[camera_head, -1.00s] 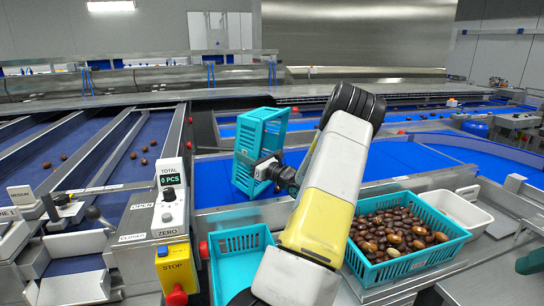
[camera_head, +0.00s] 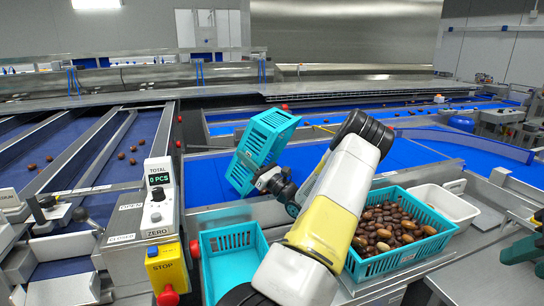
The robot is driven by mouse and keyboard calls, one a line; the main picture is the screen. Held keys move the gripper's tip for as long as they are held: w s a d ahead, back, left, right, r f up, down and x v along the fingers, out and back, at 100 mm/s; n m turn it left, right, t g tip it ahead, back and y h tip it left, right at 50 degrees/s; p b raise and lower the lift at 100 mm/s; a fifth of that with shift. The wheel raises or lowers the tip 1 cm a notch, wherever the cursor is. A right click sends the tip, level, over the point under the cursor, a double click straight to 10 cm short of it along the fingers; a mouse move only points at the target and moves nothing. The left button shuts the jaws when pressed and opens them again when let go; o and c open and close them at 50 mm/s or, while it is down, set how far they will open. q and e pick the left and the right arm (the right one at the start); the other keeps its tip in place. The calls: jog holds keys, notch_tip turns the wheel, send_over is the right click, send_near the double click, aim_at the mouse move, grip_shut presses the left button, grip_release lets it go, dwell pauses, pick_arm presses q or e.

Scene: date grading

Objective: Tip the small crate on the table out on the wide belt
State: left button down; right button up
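The small turquoise crate (camera_head: 266,137) is tilted steeply in the air over the near part of the wide blue belt (camera_head: 207,185). Its slotted side faces me, and I cannot see what is inside. My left gripper (camera_head: 262,180) is shut on the crate's near lower edge. The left arm's white and yellow links cross the middle of the view. No dates show on the belt around the crate. My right gripper (camera_head: 522,250) seems to show only as a dark green part at the right edge; its fingers cannot be made out.
A turquoise crate full of brown dates (camera_head: 447,236) stands at right, beside a white tub (camera_head: 455,207). An empty-looking turquoise crate (camera_head: 232,268) stands in front, partly behind my arm. A counter (camera_head: 158,195) reading 0 PCS and a yellow stop box (camera_head: 166,266) stand at left.

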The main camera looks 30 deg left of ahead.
pick_arm(q)
jog(key=shift+w+d+f+m+t+y, duration=0.15)
jog(key=shift+d+y, duration=0.3)
jog(key=shift+d, duration=0.25)
jog(key=shift+d+r+m+t+y, duration=0.1)
jog(key=shift+d+t+y, duration=0.1)
jog(key=shift+d+y, duration=0.45)
jog(key=shift+w+d+f+m+t+y, duration=0.15)
jog(key=shift+d+y, duration=0.15)
jog(key=shift+d, duration=0.5)
jog(key=shift+r, duration=0.15)
jog(key=shift+r, duration=2.35)
jog(key=shift+s+a+f, duration=0.1)
jog(key=shift+s, duration=0.05)
jog(key=shift+r, duration=0.2)
